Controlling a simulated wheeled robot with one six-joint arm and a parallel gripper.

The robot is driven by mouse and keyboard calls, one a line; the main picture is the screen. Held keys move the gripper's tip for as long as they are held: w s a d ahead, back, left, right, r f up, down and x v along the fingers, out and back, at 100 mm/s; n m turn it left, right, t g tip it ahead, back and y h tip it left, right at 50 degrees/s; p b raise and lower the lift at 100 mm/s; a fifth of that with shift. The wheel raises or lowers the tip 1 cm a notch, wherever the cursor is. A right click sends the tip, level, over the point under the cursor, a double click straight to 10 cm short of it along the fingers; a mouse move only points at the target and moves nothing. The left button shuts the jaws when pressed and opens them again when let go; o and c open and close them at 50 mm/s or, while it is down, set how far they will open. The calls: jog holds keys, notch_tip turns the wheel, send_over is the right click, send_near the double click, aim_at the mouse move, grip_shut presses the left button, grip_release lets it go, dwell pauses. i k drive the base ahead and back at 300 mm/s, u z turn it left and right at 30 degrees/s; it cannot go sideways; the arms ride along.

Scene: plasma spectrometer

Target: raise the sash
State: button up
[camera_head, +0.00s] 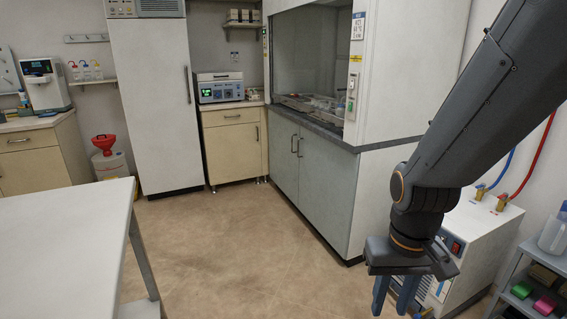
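The fume hood's sash (310,50) is a dark, see-through pane in the front of the white hood (400,70) at centre right. Its lower edge is near the grey worktop (330,138), and I cannot tell how large the gap beneath is. A handle on the sash is too small to make out. My gripper (395,297) is at the lower right, in front of the hood's right side, well apart from the sash and lower than it. It points down, with its two blue-grey fingers apart and nothing seen between them.
A white table (65,250) fills the lower left. A white chiller box (475,240) with red and blue hoses stands behind my gripper, beside a shelf cart (530,285). Grey cabinet doors (310,180) are under the hood. The brown floor (240,240) in front is clear.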

aim_at(335, 119)
jog(key=u, duration=0.5)
jog(key=i, duration=1.05)
jog(key=u, duration=0.25)
jog(key=i, duration=1.3)
jog(key=z, duration=0.45)
jog(key=i, duration=1.55)
jog(key=z, duration=0.1)
